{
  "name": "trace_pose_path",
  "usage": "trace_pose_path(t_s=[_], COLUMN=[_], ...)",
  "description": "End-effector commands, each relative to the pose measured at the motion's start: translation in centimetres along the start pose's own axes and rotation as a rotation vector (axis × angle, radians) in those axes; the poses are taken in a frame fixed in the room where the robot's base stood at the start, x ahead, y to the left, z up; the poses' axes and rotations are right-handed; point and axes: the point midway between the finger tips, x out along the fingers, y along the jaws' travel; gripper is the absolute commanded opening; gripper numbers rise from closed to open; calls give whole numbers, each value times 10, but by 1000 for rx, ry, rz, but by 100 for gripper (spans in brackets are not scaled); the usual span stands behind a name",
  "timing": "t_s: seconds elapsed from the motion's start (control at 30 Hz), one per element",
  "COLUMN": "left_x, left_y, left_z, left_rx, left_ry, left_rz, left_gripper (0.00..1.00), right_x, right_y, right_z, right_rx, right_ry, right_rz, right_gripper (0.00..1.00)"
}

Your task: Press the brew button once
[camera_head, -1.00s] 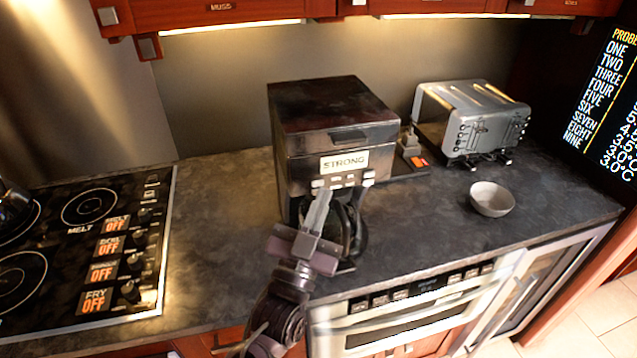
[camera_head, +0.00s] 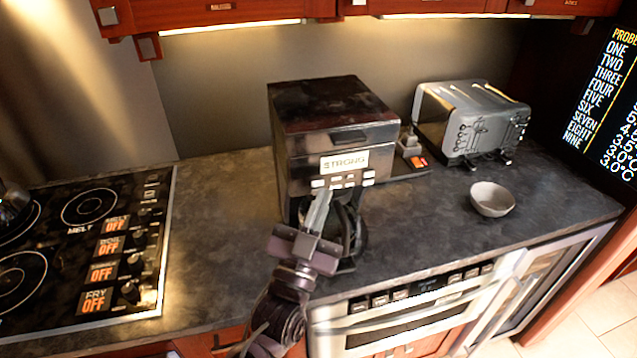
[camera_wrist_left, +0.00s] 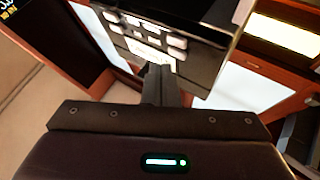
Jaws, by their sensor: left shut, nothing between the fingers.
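The black coffee maker (camera_head: 330,115) stands on the dark counter, with a lit display (camera_head: 344,162) reading STRONG. A row of small pale buttons (camera_head: 343,181) runs below the display; which one is the brew button I cannot tell. My left gripper (camera_head: 322,196) is shut and empty, its tips just under the left end of the button row. In the left wrist view the shut fingers (camera_wrist_left: 158,82) point at the panel, with the buttons (camera_wrist_left: 150,35) just beyond the tips. Whether the tips touch a button I cannot tell. The carafe (camera_head: 350,232) is partly hidden behind the gripper. My right gripper is not in view.
A grey toaster (camera_head: 470,122) and a small grey bowl (camera_head: 492,199) stand to the right. A stovetop (camera_head: 85,250) lies at the left. The counter between the stovetop and the coffee maker is clear. A drawer appliance (camera_head: 405,310) sits below the counter front.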

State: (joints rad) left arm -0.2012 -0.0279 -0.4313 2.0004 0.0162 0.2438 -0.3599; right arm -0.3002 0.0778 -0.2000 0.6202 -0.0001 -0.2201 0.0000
Motion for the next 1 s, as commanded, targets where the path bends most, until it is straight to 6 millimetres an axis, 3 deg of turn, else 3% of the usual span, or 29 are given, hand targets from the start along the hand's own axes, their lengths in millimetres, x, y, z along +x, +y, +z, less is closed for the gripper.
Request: trace_pose_path(t_s=[1.0], left_x=[8], left_y=[-6], left_z=[6], left_rx=[0], left_ry=[0], left_rz=[0], left_gripper=[0], right_x=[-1], right_y=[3], right_z=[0], right_rx=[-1], right_ry=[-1], right_rz=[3], right_gripper=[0])
